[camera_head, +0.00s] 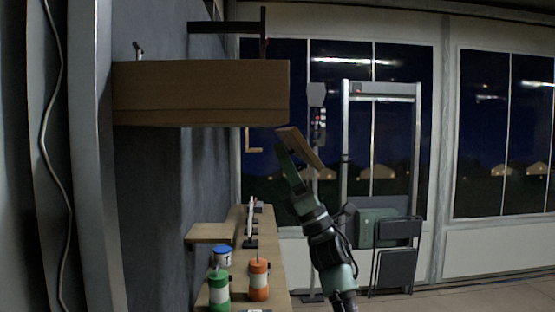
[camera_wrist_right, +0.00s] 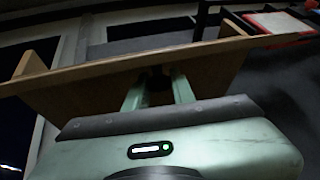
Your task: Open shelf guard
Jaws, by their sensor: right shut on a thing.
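A wooden board that looks like the shelf guard (camera_head: 303,147) stands out tilted beyond the right end of a wooden shelf box (camera_head: 200,92) on the wall in the head view. My right gripper (camera_head: 284,150) is up against the board, below and right of the box. In the right wrist view the board (camera_wrist_right: 95,85) runs across in front of my right gripper (camera_wrist_right: 158,86), whose two fingers are close around a small dark part on its face. That part is mostly hidden between the fingers. My left gripper is not in view.
A bench (camera_head: 270,240) below carries a green canister (camera_head: 219,290), an orange canister (camera_head: 258,281) and a blue-lidded can (camera_head: 222,256). A dark wall bracket (camera_head: 228,27) is above the box. Folded chairs (camera_head: 396,262) stand at the right by the windows.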

